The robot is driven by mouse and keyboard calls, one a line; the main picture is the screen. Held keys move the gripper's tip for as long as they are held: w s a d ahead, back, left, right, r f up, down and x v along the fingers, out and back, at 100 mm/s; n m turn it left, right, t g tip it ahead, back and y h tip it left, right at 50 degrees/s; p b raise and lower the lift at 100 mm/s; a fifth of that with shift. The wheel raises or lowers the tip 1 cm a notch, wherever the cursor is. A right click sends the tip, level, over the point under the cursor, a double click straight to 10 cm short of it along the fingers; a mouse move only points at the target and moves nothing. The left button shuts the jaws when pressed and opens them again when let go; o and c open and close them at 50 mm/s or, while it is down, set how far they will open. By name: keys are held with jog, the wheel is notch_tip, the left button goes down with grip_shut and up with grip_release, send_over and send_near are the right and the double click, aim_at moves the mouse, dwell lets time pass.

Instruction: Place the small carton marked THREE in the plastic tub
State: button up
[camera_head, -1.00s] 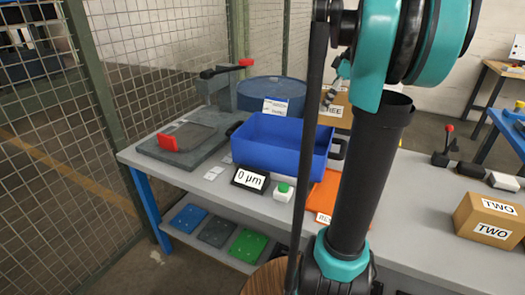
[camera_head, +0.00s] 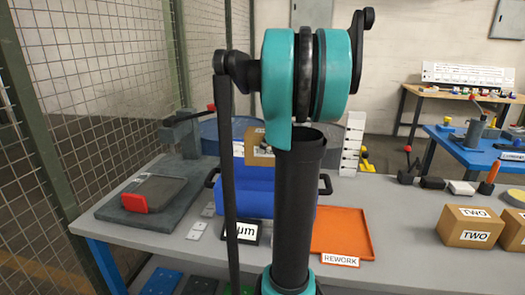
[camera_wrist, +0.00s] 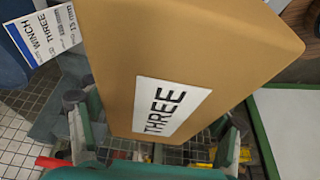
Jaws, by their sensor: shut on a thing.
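The small brown carton marked THREE (camera_head: 257,155) shows partly behind my arm in the head view, at the far side of the blue plastic tub. It fills much of the wrist view (camera_wrist: 190,55), tilted, with its THREE label facing the camera. My gripper (camera_wrist: 160,130) is shut on the carton, a finger at each side. The plastic tub (camera_head: 259,197) stands on the grey bench with black handles at its ends. My arm hides much of the tub and its inside. I cannot tell whether the carton is above the tub or behind it.
An orange REWORK tray (camera_head: 343,232) lies right of the tub. Two cartons marked TWO (camera_head: 468,226) stand at the bench's right. A blue drum (camera_head: 222,128) stands behind the tub.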

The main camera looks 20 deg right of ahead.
notch_tip(320, 180, down, 16)
jog(key=shift+f, duration=0.1)
dwell(0.5)
jog(key=o, duration=1.9)
jog(key=shift+f, duration=0.1)
jog(key=v, duration=1.2)
jog(key=shift+d, duration=0.1)
